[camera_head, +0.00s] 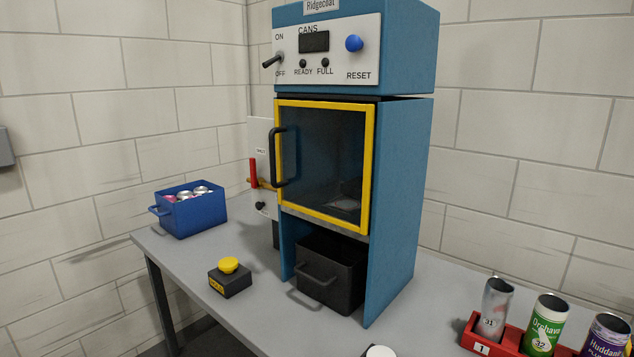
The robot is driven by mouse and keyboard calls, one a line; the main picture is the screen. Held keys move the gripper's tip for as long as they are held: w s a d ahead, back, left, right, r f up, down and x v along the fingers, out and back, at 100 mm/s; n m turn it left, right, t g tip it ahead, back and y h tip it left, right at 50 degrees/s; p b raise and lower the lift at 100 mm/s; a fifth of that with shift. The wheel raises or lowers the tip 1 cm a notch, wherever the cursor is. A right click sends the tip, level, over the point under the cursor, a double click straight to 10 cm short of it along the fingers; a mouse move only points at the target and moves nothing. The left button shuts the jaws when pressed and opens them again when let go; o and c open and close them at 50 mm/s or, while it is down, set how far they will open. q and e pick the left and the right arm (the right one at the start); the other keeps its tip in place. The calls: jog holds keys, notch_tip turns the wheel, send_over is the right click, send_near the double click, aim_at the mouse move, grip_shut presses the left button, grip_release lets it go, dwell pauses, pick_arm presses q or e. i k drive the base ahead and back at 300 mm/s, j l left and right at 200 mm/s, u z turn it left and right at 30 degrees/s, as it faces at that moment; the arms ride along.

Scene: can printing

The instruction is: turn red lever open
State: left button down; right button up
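The red lever (253,172) stands upright on a light panel at the left side of the blue can machine (405,190). A small brass-coloured part shows at its lower end. The machine has a yellow-framed door (370,150) that looks shut, with a black handle (275,157) close to the lever. Neither of my grippers is in view, so I cannot see whether they are open or shut.
A blue bin (200,218) with cans stands at the table's back left. A yellow button (228,266) on a black box sits in front. A black drawer bin (330,275) is under the door. A red rack (505,344) with several cans is at the right.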

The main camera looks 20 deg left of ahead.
aim_at(252, 162)
jog(key=u, duration=1.15)
jog(key=i+j+z, duration=0.35)
jog(key=i+j, duration=0.2)
jog(key=j, duration=0.2)
jog(key=i+j+z, duration=0.2)
jog(key=j, duration=0.25)
jog(key=i+j+z, duration=0.2)
jog(key=j, duration=0.25)
jog(key=i+j+z, duration=0.15)
jog(key=j, duration=0.35)
jog(key=i+j+z, duration=0.2)
jog(key=j, duration=0.3)
jog(key=i+j+z, duration=0.15)
jog(key=j, duration=0.4)
jog(key=j+z, duration=0.2)
jog(key=j, duration=0.35)
